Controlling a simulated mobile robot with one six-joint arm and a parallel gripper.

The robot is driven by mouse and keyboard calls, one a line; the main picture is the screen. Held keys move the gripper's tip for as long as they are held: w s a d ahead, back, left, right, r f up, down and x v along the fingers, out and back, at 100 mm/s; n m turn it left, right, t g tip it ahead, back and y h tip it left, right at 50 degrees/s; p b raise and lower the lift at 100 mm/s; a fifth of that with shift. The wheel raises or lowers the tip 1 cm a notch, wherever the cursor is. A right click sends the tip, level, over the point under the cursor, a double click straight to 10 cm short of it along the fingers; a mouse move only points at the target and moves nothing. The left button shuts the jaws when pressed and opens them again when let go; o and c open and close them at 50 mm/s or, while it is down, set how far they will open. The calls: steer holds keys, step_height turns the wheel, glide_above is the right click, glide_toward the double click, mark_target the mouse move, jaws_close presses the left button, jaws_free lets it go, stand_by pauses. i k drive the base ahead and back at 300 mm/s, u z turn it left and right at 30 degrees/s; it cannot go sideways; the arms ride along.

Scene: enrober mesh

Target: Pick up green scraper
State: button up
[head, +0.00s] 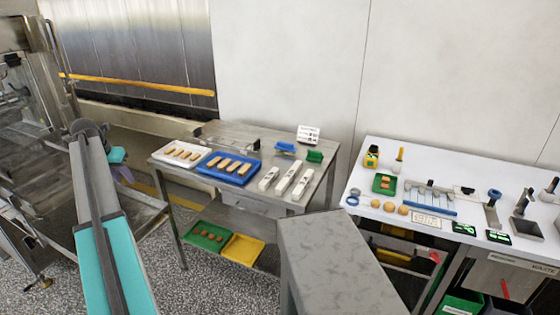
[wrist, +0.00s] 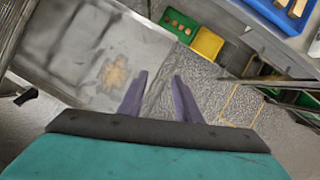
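A small green object (head: 315,156), which may be the green scraper, lies at the back right of the steel table (head: 325,180). It is too small to make out its shape. A similar blue object (head: 285,147) lies to its left. My gripper (wrist: 159,75) is open, with two purple fingers apart and nothing between them. In the head view my gripper (head: 125,174) is at the left, short of the steel table and well away from the green object. I cannot make out the green object in the wrist view.
The steel table holds a white tray (head: 163,158), a blue tray (head: 202,168) with bars and several white pieces. Green (head: 190,240) and yellow (head: 243,250) trays are on its lower shelf. A white table (head: 385,150) with tools is at right. A grey block (head: 330,250) stands in front.

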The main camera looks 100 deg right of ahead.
mark_target(313, 155)
steer(key=u, duration=0.75)
steer(key=k, duration=1.7)
